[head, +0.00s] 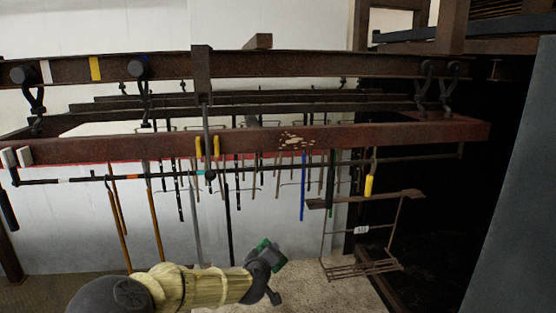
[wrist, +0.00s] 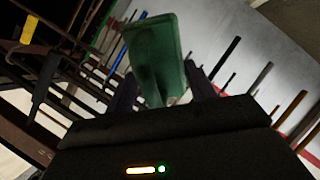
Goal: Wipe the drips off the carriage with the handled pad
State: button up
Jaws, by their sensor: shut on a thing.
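The carriage (head: 110,149) is a rust-red beam frame hung by black hooks under a rail. Pale cream drips (head: 293,140) spot its front face, right of the middle, in the head view. My gripper (head: 267,267) is low in front of the carriage, below and a little left of the drips and well apart from them. It is shut on the green handled pad (head: 271,248). In the wrist view the pad (wrist: 155,50) stands up between the two dark fingers of my gripper (wrist: 162,90). The pad's handle is mostly hidden by the fingers.
A wire rack (head: 362,268) with a small label hangs at the right, near my gripper, below a yellow tag (head: 369,185). Several thin rods, including a blue one (head: 303,187), hang under the carriage. A grey panel (head: 515,190) stands far right. Open floor shows below.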

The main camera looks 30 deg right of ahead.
jog(key=s+d+r+t+p, duration=0.1)
jog(key=s+r+t+p, duration=0.1)
jog(key=r, duration=1.3)
jog(key=s+r+n+t+p, duration=0.1)
jog(key=r+t+p, duration=0.3)
jog(key=r, duration=1.2)
jog(key=shift+s+d+r+t+p, duration=0.3)
jog(key=shift+s+d+t+p, duration=0.15)
jog(key=shift+p, duration=0.35)
jog(key=shift+w+a+f+x, duration=0.1)
jog(key=shift+f+x, duration=0.05)
jog(key=shift+x, duration=0.8)
jog(key=shift+w+a+f+x, duration=0.1)
jog(key=shift+f+x, duration=0.05)
jog(key=shift+x, duration=0.85)
jog(key=shift+a+f+x, duration=0.15)
jog(key=shift+x, duration=0.8)
jog(key=shift+b+x, duration=0.3)
jog(key=shift+x, duration=0.55)
jog(key=shift+f, duration=0.1)
jog(key=shift+s+d+b, duration=0.3)
jog(key=shift+d, duration=0.55)
jog(key=shift+s+d+b, duration=0.25)
jog(key=shift+d, duration=0.65)
